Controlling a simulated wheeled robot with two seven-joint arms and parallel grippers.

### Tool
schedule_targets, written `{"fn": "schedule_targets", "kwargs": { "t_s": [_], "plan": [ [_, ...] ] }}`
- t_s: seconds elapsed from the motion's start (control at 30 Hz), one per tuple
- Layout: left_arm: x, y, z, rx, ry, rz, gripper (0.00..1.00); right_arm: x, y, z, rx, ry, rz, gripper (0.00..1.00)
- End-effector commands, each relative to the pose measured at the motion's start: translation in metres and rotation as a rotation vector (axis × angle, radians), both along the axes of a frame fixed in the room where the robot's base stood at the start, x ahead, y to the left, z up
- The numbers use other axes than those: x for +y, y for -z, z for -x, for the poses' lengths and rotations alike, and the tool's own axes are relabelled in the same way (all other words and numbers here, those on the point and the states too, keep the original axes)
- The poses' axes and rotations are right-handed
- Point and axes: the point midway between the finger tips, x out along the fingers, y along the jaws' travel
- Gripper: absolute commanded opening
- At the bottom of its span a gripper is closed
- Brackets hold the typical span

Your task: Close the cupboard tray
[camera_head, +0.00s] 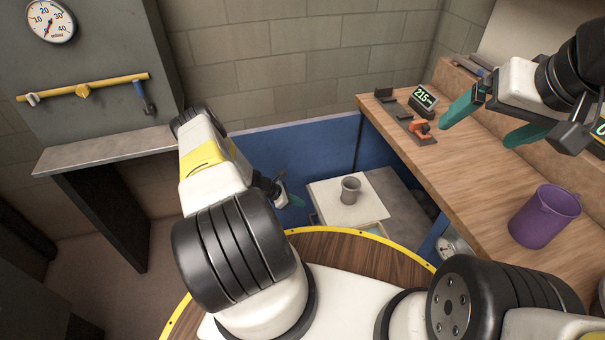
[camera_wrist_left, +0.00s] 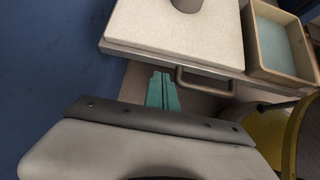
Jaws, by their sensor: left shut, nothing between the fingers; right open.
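The cupboard tray (camera_head: 335,214) is a pale speckled slab standing out from below the wooden counter, with a grey mug (camera_head: 350,190) on it. In the left wrist view the tray (camera_wrist_left: 140,27) shows its front edge and a grey bar handle (camera_wrist_left: 207,87). My left gripper (camera_head: 292,200) is shut and empty beside the tray. In the left wrist view its green fingertips (camera_wrist_left: 162,88) are together just left of the handle, close to the tray's front; whether they touch it I cannot tell. My right gripper (camera_head: 494,122) is open and empty above the counter.
The wooden counter (camera_head: 470,190) holds a purple jug (camera_head: 543,215), a green-digit display (camera_head: 423,99) and an orange item (camera_head: 420,128). A blue panel (camera_head: 320,148) stands behind the tray. A shallow bin (camera_wrist_left: 275,45) sits right of the tray in the left wrist view.

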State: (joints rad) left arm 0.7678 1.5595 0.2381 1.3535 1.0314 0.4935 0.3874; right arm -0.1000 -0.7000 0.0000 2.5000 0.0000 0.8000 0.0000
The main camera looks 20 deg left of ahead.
Motion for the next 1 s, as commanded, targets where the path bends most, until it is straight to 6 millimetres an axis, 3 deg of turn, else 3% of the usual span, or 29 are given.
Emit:
{"fn": "schedule_targets", "kwargs": {
  "t_s": [0.03, 0.3, 1.0],
  "plan": [
    [-0.007, 0.008, -0.003, 0.001, 0.002, 0.000, 0.00, 0.000, 0.000, 0.000, 0.000, 0.000, 0.000, 0.91],
    [-0.034, 0.006, -0.023, -0.001, 0.001, -0.001, 0.00, 0.000, 0.000, 0.000, 0.000, 0.000, 0.000, 0.91],
    [-0.043, 0.005, -0.029, -0.001, 0.002, 0.000, 0.00, 0.000, 0.000, 0.000, 0.000, 0.000, 0.000, 0.91]
  ]
}}
